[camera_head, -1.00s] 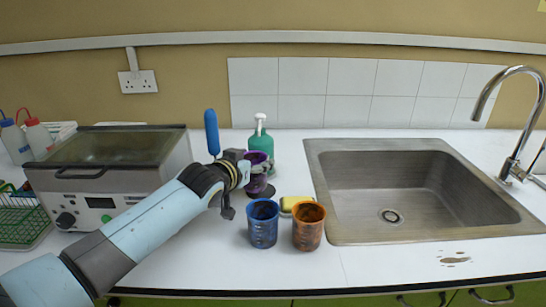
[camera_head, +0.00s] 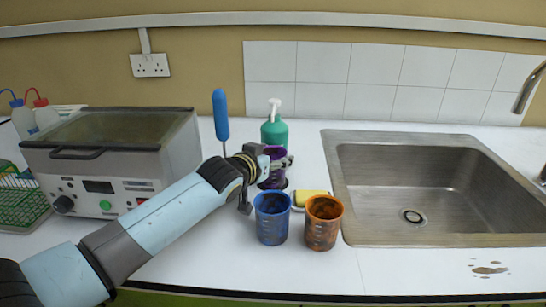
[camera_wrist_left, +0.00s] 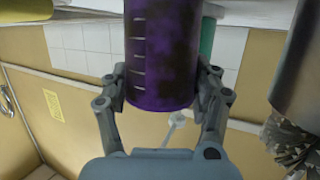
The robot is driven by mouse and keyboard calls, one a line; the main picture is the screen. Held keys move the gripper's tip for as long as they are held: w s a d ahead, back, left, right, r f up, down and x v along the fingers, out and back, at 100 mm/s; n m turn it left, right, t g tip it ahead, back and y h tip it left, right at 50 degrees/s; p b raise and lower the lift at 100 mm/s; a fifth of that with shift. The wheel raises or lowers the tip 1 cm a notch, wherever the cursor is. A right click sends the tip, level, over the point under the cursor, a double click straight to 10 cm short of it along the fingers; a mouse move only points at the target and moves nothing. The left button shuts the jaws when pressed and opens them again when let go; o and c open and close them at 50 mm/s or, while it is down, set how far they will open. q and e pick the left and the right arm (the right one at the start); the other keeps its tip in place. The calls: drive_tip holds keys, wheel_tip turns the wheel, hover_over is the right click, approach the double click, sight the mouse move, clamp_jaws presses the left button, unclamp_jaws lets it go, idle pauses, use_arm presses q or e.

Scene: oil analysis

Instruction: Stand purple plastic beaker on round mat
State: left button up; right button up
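The purple plastic beaker (camera_head: 275,155) is upright at the back of the counter, in front of a green pump bottle. My left gripper (camera_head: 276,166) is shut on its sides and partly hides it. In the left wrist view, the beaker (camera_wrist_left: 162,50), purple with dark smudges and white marks, sits between both fingers (camera_wrist_left: 162,85). The dark round mat (camera_head: 273,184) shows just below the beaker, mostly hidden by the gripper and beaker. I cannot tell whether the beaker's base touches it. My right gripper is not in view.
A blue beaker (camera_head: 271,220) and an orange one (camera_head: 323,223) stand in front, close to my gripper. The green pump bottle (camera_head: 274,133) and a blue-handled tool (camera_head: 220,115) stand behind. The sink (camera_head: 334,190) is right.

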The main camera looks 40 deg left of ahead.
use_arm(q)
drive_tip(key=shift+o, duration=1)
drive_tip(key=shift+r, duration=0.2)
drive_tip(key=v, duration=1.2)
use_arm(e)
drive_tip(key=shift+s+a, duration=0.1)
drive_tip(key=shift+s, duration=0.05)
